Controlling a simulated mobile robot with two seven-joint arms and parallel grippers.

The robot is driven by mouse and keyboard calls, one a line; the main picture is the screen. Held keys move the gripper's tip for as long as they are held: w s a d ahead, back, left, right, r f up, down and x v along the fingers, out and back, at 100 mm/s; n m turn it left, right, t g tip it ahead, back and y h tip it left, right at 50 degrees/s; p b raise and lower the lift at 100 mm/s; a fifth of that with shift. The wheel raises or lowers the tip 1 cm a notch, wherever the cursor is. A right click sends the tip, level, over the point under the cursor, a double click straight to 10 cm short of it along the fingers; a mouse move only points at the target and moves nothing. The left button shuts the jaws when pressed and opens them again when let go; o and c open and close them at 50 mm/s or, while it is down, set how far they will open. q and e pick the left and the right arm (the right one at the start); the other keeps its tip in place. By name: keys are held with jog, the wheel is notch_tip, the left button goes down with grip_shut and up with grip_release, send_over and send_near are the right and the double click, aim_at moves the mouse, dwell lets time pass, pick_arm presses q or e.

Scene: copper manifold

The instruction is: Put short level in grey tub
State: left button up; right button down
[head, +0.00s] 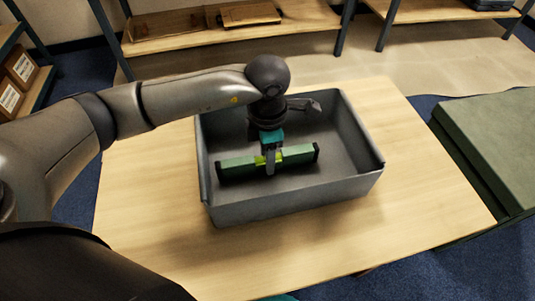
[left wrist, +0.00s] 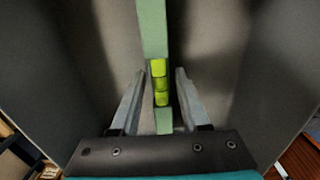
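The short level (head: 238,166) is a green bar with dark end caps and yellow-green vials in its middle. It is inside the grey tub (head: 290,202), low over the tub's floor; I cannot tell if it touches the floor. My left gripper (head: 270,170) reaches down into the tub over the level's middle. In the left wrist view its two fingers (left wrist: 161,75) stand on either side of the level (left wrist: 153,30), with a narrow gap on each side, so it looks open. My right gripper is out of view.
The tub stands on a light wooden table (head: 150,215) with bare wood around it. A green box-like thing (head: 490,140) is at the right. Wooden shelves (head: 225,30) stand behind, and boxes (head: 15,80) sit on a shelf at the left.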

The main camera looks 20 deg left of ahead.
pick_arm(q)
jog(key=shift+o, duration=0.9)
jog(key=shift+r, duration=0.15)
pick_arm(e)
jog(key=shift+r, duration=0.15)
pick_arm(q)
notch_tip(320, 180, up, 12)
jog(key=p, duration=0.3)
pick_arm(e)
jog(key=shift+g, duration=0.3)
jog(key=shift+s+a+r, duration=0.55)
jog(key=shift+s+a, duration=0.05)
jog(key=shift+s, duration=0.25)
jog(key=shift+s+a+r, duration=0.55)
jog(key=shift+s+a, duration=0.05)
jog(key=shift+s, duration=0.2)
